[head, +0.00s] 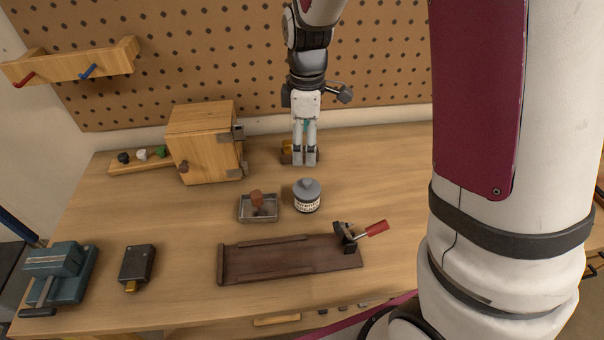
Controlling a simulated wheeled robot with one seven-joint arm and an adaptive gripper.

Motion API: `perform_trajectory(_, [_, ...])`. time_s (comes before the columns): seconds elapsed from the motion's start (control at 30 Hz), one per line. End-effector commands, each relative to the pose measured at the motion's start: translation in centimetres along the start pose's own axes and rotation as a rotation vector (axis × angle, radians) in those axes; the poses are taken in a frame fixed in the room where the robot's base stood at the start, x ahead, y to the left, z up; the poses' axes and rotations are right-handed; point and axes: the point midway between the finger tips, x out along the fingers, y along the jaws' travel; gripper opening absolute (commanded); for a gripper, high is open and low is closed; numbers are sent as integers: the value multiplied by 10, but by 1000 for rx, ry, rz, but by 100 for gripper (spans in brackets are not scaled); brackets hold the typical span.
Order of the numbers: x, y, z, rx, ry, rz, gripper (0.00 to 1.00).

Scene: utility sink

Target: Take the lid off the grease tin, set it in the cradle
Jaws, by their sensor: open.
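The grease tin (307,204) is a small round tin with a pale label, upright on the bench near its middle. Its grey lid (307,187) with a small knob on top sits on it. My gripper (305,163) points down behind the tin, apart from it, open with nothing seen between its fingers. A small brown block-like holder (286,158) with a yellowish part is partly hidden behind my gripper. I cannot tell whether it is the cradle.
A metal tray (243,214) with a brown-handled piece stands left of the tin. A dark wooden board (290,260) with a red-handled clamp (372,229) lies in front. A wooden box (203,145) is at back left, a vise (60,275) at front left. The bench right of the tin is clear.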

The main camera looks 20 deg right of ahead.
Motion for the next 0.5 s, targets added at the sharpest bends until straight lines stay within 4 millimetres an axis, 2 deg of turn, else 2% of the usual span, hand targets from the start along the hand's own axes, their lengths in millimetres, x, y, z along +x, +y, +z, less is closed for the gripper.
perform_trajectory(0.3, [54,-1,1,-6,-5,-6,84])
perform_trajectory(0.5, [80,-1,1,-5,-3,-5,84])
